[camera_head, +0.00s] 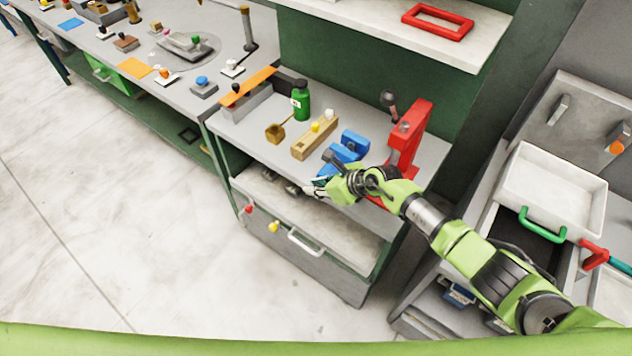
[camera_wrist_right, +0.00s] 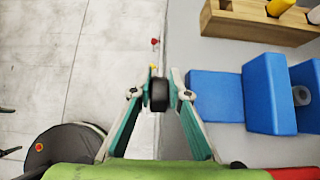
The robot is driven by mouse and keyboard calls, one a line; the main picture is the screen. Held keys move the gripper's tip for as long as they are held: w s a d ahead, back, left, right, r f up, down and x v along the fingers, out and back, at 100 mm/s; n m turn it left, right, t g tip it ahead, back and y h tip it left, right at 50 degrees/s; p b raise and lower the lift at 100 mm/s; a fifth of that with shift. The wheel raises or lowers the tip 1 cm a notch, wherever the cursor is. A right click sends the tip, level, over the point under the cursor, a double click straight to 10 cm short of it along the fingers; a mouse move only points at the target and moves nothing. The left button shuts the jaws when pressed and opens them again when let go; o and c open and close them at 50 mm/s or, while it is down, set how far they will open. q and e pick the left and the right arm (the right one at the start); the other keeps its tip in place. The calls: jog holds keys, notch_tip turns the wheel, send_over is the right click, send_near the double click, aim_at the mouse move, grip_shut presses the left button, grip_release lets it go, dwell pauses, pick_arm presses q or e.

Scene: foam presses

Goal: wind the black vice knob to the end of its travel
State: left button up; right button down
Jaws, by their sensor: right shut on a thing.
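The blue vice (camera_head: 353,142) sits on the grey bench top, left of the red press. In the right wrist view its blue blocks (camera_wrist_right: 265,93) lie to the right of my fingers, with a dark round part between two of them. My right gripper (camera_head: 316,190) is at the bench's front edge, beside the vice. In the right wrist view it (camera_wrist_right: 158,97) is shut on the black knob (camera_wrist_right: 158,93), held between the fingertips. The link between knob and vice is hidden by a finger.
The red press (camera_head: 407,135) stands right of the vice, close to my arm. A wooden block (camera_head: 314,139) with yellow and white pegs, a green bottle (camera_head: 301,101) and a brown scoop (camera_head: 276,132) are on the left. A drawer with a handle (camera_head: 306,243) is below.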

jog(key=c, duration=2.2)
grip_release()
jog(key=v, duration=1.2)
jog(key=shift+f, duration=0.1)
